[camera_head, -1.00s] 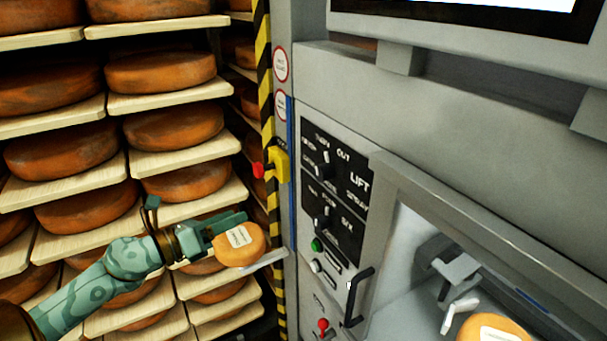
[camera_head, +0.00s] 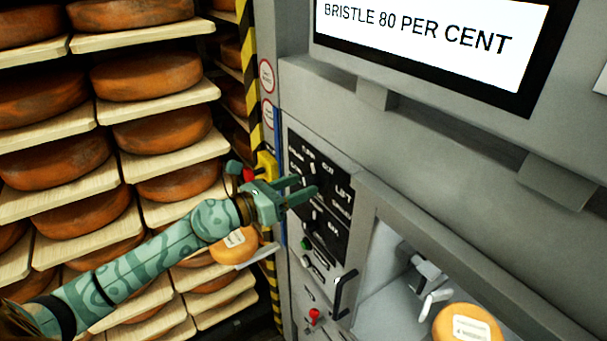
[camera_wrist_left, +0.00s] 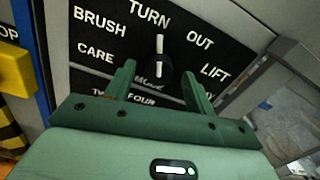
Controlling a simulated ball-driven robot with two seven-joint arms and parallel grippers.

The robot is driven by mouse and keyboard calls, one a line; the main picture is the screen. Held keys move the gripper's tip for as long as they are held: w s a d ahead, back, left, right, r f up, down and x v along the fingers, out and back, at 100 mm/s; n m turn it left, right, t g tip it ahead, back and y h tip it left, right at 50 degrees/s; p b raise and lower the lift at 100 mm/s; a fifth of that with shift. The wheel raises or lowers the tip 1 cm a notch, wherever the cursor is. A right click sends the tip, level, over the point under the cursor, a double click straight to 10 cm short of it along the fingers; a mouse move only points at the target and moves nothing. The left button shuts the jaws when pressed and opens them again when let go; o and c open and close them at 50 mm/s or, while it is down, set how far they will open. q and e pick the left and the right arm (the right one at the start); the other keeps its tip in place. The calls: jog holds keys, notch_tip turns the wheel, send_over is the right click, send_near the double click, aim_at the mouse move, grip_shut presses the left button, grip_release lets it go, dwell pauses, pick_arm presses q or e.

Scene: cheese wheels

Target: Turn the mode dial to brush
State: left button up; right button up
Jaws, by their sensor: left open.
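The mode dial (camera_wrist_left: 163,71) is a dark round knob on a black panel, seen in the left wrist view. Labels CARE, BRUSH, TURN, OUT and LIFT fan around it. Its white mark points up, toward TURN. My left gripper (camera_head: 305,188) is in front of the panel in the head view. In the left wrist view my left gripper (camera_wrist_left: 160,78) is open, one finger on each side of the dial; I cannot tell whether they touch it. The fingers hide part of the panel in the head view. My right gripper is not in view.
A lower dial (camera_head: 314,217) sits under the gripper. A green button (camera_head: 305,243), a black handle (camera_head: 344,294) and a red-tipped lever (camera_head: 315,316) are below. A screen (camera_head: 430,38) reads BRISTLE 80 PER CENT. A labelled cheese (camera_head: 235,246) lies on a small ledge beneath my arm.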

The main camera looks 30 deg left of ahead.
pick_arm(q)
jog(key=shift+x, duration=0.95)
jog(key=shift+w+f, duration=0.1)
jog(key=shift+w, duration=0.05)
jog(key=c, duration=1)
jog(key=shift+o, duration=0.2)
